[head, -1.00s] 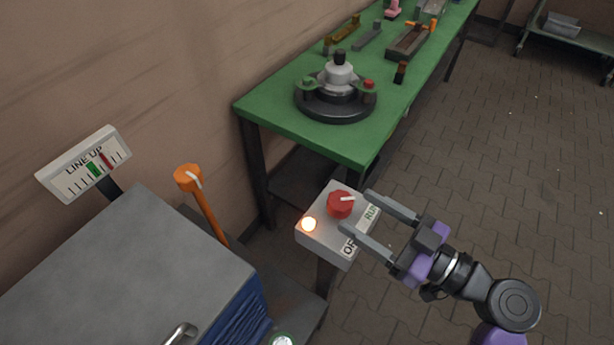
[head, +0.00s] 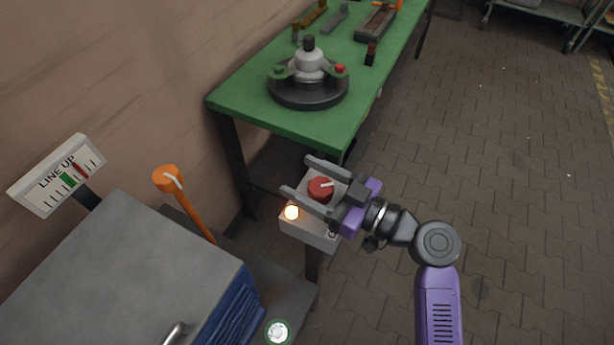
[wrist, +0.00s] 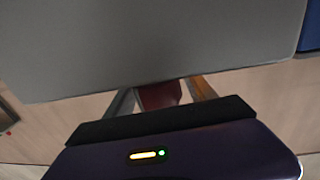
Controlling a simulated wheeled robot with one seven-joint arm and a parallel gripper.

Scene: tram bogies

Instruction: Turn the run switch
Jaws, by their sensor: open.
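The run switch is a red knob (head: 320,189) with a white pointer line, on top of a grey switch box (head: 303,232). A lit orange-white lamp (head: 292,212) sits on the box beside the knob. My gripper (head: 298,177) is open, with one finger on each side of the red knob. Whether the fingers touch it I cannot tell. The gripper body covers the box's lettering. In the wrist view, part of the red knob (wrist: 158,97) shows between the fingers, and a grey surface fills the upper part.
A green workbench (head: 235,95) with a round black fixture (head: 308,92) stands behind the box. A grey cabinet (head: 120,270), an orange lever (head: 190,205) and a LINE UP gauge (head: 57,175) are at left. The paved floor (head: 500,170) at right is clear.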

